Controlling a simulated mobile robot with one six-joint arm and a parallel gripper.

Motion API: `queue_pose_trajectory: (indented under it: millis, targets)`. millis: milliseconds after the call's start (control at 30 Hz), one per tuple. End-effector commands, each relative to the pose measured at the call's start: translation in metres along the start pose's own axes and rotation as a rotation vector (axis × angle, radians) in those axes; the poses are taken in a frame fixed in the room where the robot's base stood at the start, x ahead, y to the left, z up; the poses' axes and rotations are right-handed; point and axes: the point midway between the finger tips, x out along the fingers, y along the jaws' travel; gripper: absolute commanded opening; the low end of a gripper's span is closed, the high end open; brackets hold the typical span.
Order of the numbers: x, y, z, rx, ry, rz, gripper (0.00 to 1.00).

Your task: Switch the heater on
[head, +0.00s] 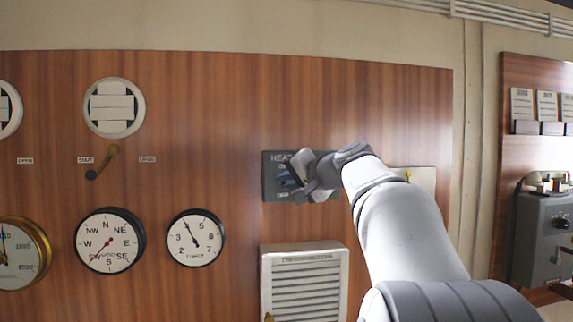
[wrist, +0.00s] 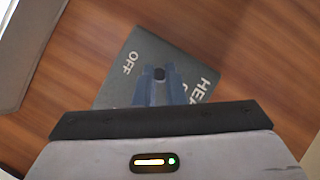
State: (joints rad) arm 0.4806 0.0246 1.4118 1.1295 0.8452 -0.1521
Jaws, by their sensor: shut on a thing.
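The heater panel (head: 270,188) is a dark grey plate on the wood wall, with part of the word HEATER showing at its top. In the wrist view the panel (wrist: 122,88) appears turned, with OFF and part of HEATER readable. My gripper (head: 288,178) is at the panel, in front of its middle. In the wrist view its blue fingers (wrist: 158,78) are shut on a small dark switch knob (wrist: 158,74) between their tips. Most of the switch is hidden by my gripper, so I cannot tell which way it is set.
A white louvred vent (head: 303,285) is below the panel. A pale plate (head: 420,180) with a small brass knob is to the right, behind my arm. A grey box (head: 545,235) hangs at far right.

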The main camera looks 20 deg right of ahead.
Motion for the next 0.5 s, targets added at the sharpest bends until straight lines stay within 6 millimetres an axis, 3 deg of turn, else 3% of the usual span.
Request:
queue_pose_trajectory:
  millis: [33, 500]
  targets:
    - [-0.0023, -0.0107, -0.0068, 0.016, -0.023, 0.027, 0.0]
    - [-0.0019, -0.0163, -0.012, 0.153, -0.188, 0.235, 0.0]
